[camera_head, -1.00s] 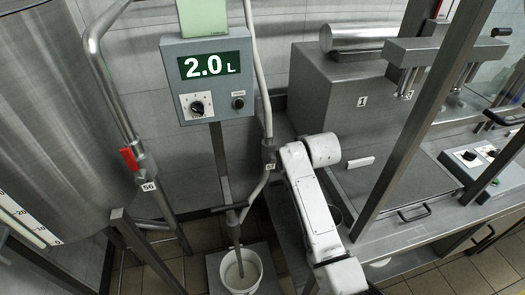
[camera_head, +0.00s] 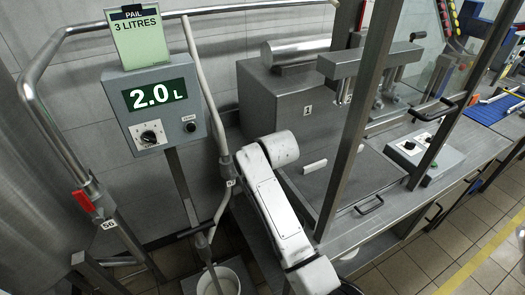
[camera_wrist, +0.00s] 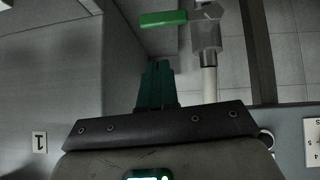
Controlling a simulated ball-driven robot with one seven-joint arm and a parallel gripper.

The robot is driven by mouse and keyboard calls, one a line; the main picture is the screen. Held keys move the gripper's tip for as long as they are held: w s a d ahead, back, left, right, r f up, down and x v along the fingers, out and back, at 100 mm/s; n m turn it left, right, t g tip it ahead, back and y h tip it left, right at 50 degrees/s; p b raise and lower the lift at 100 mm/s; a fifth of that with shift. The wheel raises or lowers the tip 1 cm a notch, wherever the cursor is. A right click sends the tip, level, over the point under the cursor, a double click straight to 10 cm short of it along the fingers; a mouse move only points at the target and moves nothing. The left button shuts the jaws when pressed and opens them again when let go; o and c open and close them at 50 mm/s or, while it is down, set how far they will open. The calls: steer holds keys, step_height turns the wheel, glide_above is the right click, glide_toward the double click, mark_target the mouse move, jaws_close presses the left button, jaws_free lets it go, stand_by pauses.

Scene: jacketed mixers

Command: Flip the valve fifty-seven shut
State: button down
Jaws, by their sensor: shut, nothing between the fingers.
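In the wrist view, a valve with a green lever (camera_wrist: 163,19) and a grey metal body (camera_wrist: 205,32) sits on a pale pipe (camera_wrist: 208,85). The lever sticks out to the left, across the pipe's line. My gripper (camera_wrist: 156,68) is shut and empty; its teal fingers point at the lever from below in the picture, with a gap between. In the head view, a small valve body with a tag (camera_head: 231,183) is on the pale pipe beside my white arm; its number is too small to read. My gripper is hidden there.
Another valve, tagged 56, has a red handle (camera_head: 83,201) on the left pipe. A control box (camera_head: 155,104) reads 2.0 L, under a card saying PAIL 3 LITRES (camera_head: 138,36). A white pail (camera_head: 229,282) stands below. Mixer 1 (camera_head: 290,95) and its bench are to the right.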

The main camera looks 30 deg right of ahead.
steer(key=v, duration=0.7)
steer(key=shift+s+d+r+b, duration=0.15)
steer(key=shift+s+r+b, duration=0.15)
steer(key=shift+b, duration=0.15)
steer(key=shift+f, duration=0.1)
steer(key=s+f+g, duration=0.2)
steer(key=s+f, duration=0.4)
steer(key=s, duration=0.8)
steer(key=s+d+f+g+b, duration=0.1)
steer(key=s+f+g, duration=0.2)
steer(key=s+f, duration=0.4)
steer(key=s+f+m+g, duration=0.1)
steer(key=s+f+g, duration=0.2)
steer(key=s, duration=1.8)
step_height(320, 180, down, 5)
steer(key=shift+d+r+y, duration=0.15)
steer(key=shift+r+y, duration=0.1)
steer(key=shift+y, duration=0.05)
